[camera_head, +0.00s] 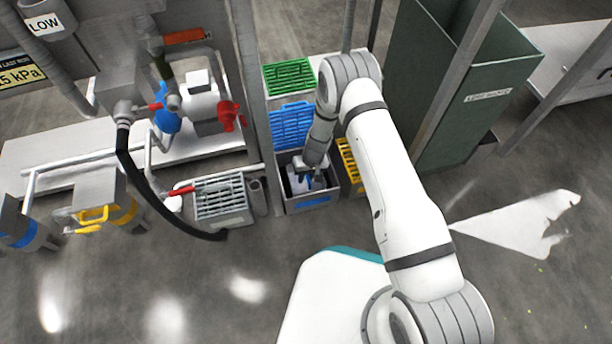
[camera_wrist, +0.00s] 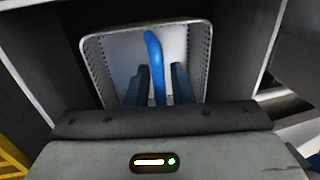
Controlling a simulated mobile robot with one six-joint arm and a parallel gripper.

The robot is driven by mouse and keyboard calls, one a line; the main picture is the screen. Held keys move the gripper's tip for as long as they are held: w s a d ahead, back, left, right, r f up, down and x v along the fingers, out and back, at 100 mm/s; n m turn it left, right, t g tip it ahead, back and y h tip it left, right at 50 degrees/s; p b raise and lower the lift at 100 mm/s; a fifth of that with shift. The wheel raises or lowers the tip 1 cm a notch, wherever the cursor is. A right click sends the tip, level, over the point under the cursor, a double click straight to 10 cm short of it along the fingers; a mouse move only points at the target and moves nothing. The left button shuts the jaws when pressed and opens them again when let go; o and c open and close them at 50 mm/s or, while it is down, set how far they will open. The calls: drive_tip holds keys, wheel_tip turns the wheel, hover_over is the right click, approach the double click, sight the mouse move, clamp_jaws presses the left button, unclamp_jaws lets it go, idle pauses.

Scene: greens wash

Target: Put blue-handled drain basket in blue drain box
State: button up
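The blue drain box (camera_head: 308,208) is a dark grey bin on the floor with a blue front marking. Its blue grated lid (camera_head: 290,125) is raised behind it. The drain basket (camera_wrist: 108,55), pale with perforated sides, appears to be down inside the box; it shows only in part in the head view. Its blue handle (camera_wrist: 154,62) rises between the fingers of my gripper (camera_wrist: 161,70). Narrow gaps show on both sides of the handle, so the fingers look open around it. In the head view my gripper (camera_head: 306,172) points down into the box.
A yellow grate (camera_head: 348,160) stands close on the right, and a green grate (camera_head: 289,76) lies behind. A grey grated unit (camera_head: 221,196) and a black hose (camera_head: 150,190) are to the left. A tall green bin (camera_head: 450,100) stands right. The floor in front is clear.

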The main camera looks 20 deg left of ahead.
drive_tip(key=shift+o, duration=1.4)
wheel_tip(320, 180, up, 8)
drive_tip(key=d+p, duration=0.1)
drive_tip(key=p, duration=0.2)
drive_tip(key=shift+w+d+f+p, duration=0.15)
drive_tip(key=shift+w+f+p, duration=0.05)
drive_tip(key=shift+w+p, duration=0.1)
